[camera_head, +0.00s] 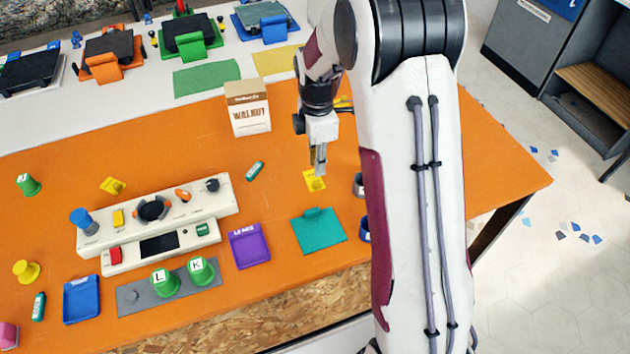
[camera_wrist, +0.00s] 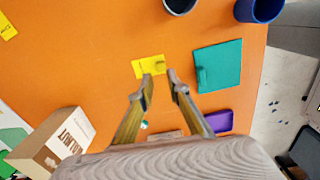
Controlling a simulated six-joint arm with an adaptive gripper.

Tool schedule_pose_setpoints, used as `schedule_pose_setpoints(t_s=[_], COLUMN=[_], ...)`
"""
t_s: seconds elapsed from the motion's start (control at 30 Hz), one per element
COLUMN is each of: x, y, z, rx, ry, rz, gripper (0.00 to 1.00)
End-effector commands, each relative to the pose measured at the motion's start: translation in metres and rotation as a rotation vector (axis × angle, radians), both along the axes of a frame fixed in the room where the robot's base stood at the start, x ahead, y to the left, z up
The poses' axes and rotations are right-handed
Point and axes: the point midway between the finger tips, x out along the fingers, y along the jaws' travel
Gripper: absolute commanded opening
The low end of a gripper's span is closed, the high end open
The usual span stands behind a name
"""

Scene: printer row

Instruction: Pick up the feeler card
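A small yellow card (camera_head: 315,181) with a raised tab and dark print lies flat on the orange table, and I take it as the feeler card. In the wrist view the card (camera_wrist: 149,67) lies just past my fingertips, with its tab near the gap between them. My gripper (camera_head: 319,172) points down above the card and partly covers it in the head view. In the wrist view my gripper (camera_wrist: 160,86) has its two fingers apart with nothing between them. The height left between fingertips and card is hard to tell.
A teal plate (camera_head: 318,232) lies close to the card, with a purple tray (camera_head: 248,246) to its left. A WALNUT box (camera_head: 248,110) stands behind.

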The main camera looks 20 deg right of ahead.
Motion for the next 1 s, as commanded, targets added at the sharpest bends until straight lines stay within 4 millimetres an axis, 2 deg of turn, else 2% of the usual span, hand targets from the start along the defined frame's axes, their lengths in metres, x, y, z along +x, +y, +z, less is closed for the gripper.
schedule_pose_setpoints(t_s=[0.2, 0.67, 1.0], x=[0.000, 0.000, -0.002], y=[0.000, 0.000, 0.002], z=[-0.015, -0.020, -0.054], rx=[0.000, 0.000, 0.000], ry=[0.000, 0.000, 0.002], rz=[0.000, 0.000, 0.000], gripper=[0.17, 0.17, 0.17])
